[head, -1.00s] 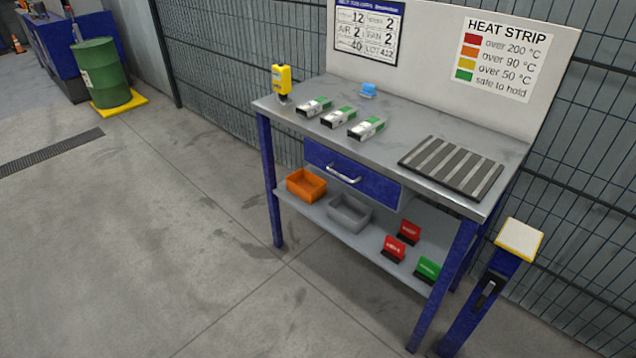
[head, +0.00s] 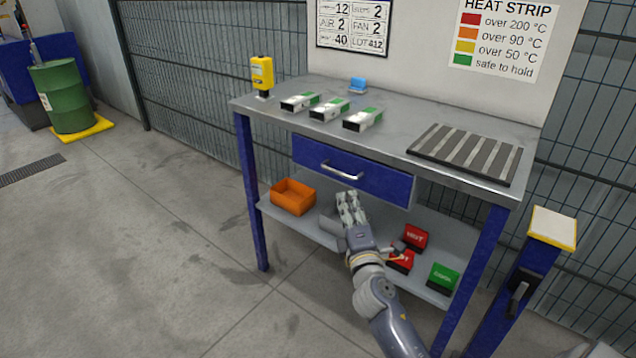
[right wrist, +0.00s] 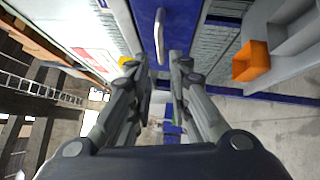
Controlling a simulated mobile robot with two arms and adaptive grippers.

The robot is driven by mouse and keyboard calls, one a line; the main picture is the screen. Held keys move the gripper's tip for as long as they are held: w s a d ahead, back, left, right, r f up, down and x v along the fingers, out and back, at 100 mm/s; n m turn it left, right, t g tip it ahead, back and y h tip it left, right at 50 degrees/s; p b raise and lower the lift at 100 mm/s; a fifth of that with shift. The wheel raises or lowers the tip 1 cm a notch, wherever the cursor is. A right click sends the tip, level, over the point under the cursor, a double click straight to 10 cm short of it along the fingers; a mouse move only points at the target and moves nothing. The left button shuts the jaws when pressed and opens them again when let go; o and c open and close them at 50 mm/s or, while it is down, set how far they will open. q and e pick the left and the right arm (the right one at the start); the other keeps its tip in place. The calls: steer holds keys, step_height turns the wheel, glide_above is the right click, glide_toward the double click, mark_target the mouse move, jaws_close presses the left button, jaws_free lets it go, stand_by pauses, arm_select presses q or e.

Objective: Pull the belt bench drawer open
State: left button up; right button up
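The blue belt bench drawer (head: 378,184) sits under the bench top and looks shut. Its silver bar handle (head: 340,171) is on the drawer front. My right gripper (head: 349,200) is below and in front of the drawer, close to the handle but apart from it. In the right wrist view the handle (right wrist: 159,36) lies ahead of the two spread fingers of the right gripper (right wrist: 160,62). The gripper is open and empty. My left gripper is not in view.
The grey bench top (head: 400,115) carries several small boxes, a yellow device (head: 262,74) and a striped rack (head: 466,153). The lower shelf (head: 325,233) holds an orange bin (head: 293,197) and red and green blocks. A blue post (head: 533,265) stands right.

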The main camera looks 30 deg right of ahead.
mark_target(341, 175)
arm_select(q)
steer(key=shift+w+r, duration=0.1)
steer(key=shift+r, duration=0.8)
arm_select(e)
steer(key=shift+x, duration=5.25)
steer(key=shift+d, duration=0.1)
steer(key=shift+c, duration=0.3)
jaws_close()
